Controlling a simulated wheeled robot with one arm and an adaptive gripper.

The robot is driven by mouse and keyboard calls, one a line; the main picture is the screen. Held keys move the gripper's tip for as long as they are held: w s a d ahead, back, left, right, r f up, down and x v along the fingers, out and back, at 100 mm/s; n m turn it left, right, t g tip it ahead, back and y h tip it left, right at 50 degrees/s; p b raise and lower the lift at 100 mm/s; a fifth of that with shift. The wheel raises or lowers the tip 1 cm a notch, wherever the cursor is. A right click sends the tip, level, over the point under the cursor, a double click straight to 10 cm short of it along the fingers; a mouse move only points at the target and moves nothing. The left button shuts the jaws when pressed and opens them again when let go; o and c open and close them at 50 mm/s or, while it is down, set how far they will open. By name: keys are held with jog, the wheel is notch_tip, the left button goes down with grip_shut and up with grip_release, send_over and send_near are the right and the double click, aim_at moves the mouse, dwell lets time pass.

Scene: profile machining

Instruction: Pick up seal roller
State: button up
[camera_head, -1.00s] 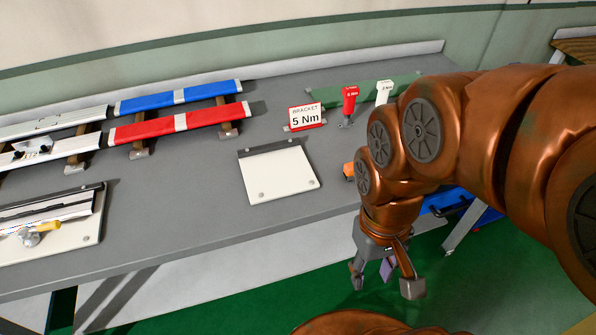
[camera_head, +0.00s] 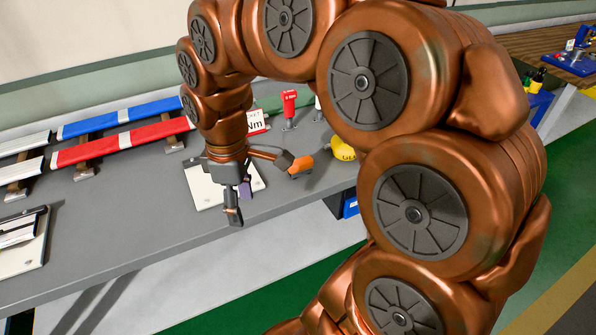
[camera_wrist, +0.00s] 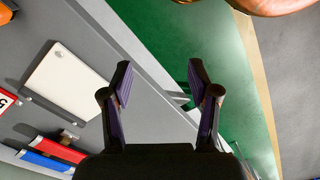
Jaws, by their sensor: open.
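I cannot make out a seal roller for certain in the current views. The yellow-handled tool seen earlier at the far left is outside the current head view. My gripper (camera_head: 262,188) is open and empty above the front part of the grey bench, by the white plate (camera_head: 203,188). In the wrist view its two purple-padded fingers (camera_wrist: 160,80) are spread apart with nothing between them, over the bench's front edge. An orange item (camera_head: 300,163) lies near the right finger in the head view.
Red bar (camera_head: 130,141) and blue bar (camera_head: 120,117) rest on supports at the left. A red tool (camera_head: 289,103) stands behind my gripper. A yellow object (camera_head: 343,148) sits to the right. Bare bench (camera_head: 120,220) lies left of my gripper.

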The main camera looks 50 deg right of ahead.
jog(key=w+d+f+n+b, duration=0.1)
jog(key=w+d+n, duration=0.1)
jog(key=w+d, duration=0.35)
jog(key=n+b, duration=0.3)
jog(key=n, duration=0.2)
send_over(300, 161)
jog(key=shift+t, duration=0.4)
notch_tip(300, 161, down, 5)
jog(key=shift+f, duration=0.2)
jog(key=shift+d+f, duration=0.15)
jog(key=shift+f, duration=0.25)
jog(key=shift+f+p, duration=1.15)
jog(key=shift+f, duration=2.45)
grip_shut()
